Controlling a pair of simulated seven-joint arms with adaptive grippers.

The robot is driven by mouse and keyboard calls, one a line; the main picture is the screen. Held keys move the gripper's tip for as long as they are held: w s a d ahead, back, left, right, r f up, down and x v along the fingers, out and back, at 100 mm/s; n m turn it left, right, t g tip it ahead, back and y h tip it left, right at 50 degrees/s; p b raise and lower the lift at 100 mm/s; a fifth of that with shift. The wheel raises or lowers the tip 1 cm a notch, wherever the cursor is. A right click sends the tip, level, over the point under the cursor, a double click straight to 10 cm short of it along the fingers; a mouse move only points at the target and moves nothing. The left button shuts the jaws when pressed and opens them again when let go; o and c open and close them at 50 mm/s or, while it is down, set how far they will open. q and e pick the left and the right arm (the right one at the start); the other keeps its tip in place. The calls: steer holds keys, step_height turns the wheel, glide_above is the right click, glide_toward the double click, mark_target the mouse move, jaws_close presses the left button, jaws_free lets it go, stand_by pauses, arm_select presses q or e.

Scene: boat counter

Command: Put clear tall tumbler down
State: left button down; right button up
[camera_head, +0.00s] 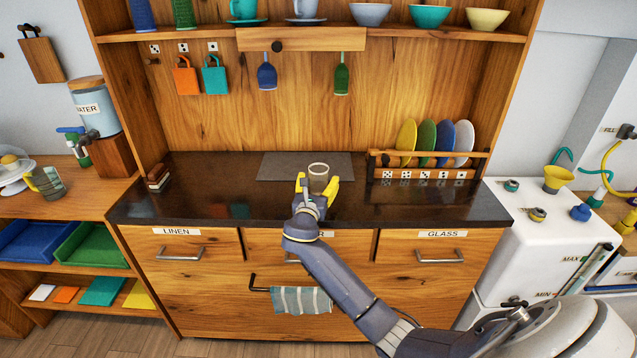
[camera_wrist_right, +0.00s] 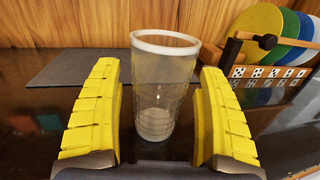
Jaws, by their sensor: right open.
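The clear tall tumbler (camera_head: 318,171) stands upright on the dark counter (camera_head: 222,188), at the front edge of the grey mat (camera_head: 270,166). In the right wrist view the tumbler (camera_wrist_right: 164,88) has a pale rim and stands between the two yellow fingers. My right gripper (camera_head: 318,188) is open around the tumbler, with a gap visible on both sides of it (camera_wrist_right: 160,110). The gripper partly hides the tumbler's lower part in the head view. My left gripper is in neither view.
A rack of coloured plates (camera_head: 428,143) with dice tiles stands at the counter's back right. A small brown stack (camera_head: 158,177) sits at the left end. Cups and bowls (camera_head: 429,15) stand on the shelf above. The counter on both sides of my gripper is mostly clear.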

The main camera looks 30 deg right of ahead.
steer(key=shift+r, duration=0.2)
steer(key=r+v, duration=0.1)
steer(key=v, duration=1.1)
steer(key=s+a+f+m+y, duration=0.1)
steer(key=a+f+m+y, duration=0.3)
steer(key=f, duration=0.5)
steer(key=s+a+f+m+y, duration=0.1)
steer(key=a+f+m+y, duration=0.2)
steer(key=a+f+y, duration=0.45)
steer(key=s+a+f+m+g, duration=0.1)
steer(key=s+f+m, duration=0.25)
steer(key=f, duration=0.85)
steer(key=s+f+m+g, duration=0.2)
steer(key=s+f, duration=0.3)
steer(key=f, duration=0.8)
steer(key=s+d+f+m+g+y, duration=0.1)
steer(key=s+f+m+g, duration=0.25)
steer(key=s+f, duration=1.05)
steer(key=s+d+f+m+g+y, duration=0.1)
steer(key=s+f+m+g, duration=0.25)
steer(key=s+f, duration=1.1)
steer(key=s+d+f+m+g, duration=0.1)
steer(key=s+m, duration=0.3)
steer(key=s, duration=1.5)
steer(key=shift+f+g, duration=0.5)
steer(key=shift+f, duration=0.2)
steer(key=shift+d+h, duration=0.1)
steer(key=shift+h, duration=0.15)
